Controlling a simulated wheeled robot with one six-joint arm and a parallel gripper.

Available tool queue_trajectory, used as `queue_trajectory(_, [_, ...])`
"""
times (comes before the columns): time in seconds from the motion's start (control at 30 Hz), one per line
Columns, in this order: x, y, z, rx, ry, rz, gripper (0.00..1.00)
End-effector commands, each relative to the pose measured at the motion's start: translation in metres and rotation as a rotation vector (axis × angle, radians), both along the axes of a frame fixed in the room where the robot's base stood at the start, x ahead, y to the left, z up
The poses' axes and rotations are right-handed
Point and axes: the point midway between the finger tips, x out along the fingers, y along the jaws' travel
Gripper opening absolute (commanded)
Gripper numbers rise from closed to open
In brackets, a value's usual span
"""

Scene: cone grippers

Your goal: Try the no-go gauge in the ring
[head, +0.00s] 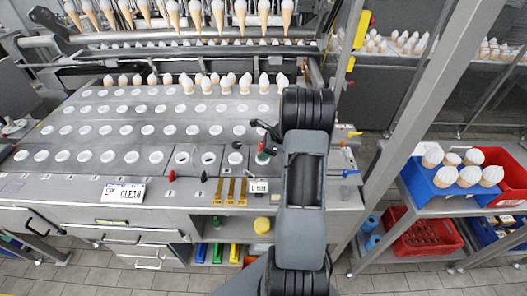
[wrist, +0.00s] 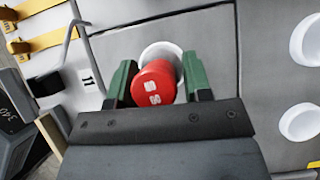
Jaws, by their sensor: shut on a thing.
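The no-go gauge shows in the wrist view as a red cylinder (wrist: 154,84) with white marks on its end. My gripper (wrist: 160,82) is shut on it, with one green finger on each side. A white ring (wrist: 160,48) set in the grey plate shows just behind the gauge, partly hidden by it. I cannot tell whether the gauge's far end is above the ring or inside it. In the head view, my gripper (head: 264,150) is over the front right of the plate, with a bit of red at its tip.
Other white rings (head: 130,157) fill the grey plate (head: 90,142) in rows. A CLEAN sign (head: 123,193) is at left. White-tipped cones (head: 230,80) stand along the back row.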

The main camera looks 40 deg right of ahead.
Motion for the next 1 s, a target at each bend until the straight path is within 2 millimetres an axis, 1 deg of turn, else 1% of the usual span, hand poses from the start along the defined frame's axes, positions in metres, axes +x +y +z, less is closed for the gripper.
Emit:
queue_trajectory(0.27, [0.000,0.000,0.000,0.000,0.000,0.001,0.16])
queue_trajectory(0.47, [0.000,0.000,0.004,0.000,0.000,0.001,0.16])
queue_trajectory(1.0, [0.000,0.000,0.032,-0.001,-0.001,0.000,0.16])
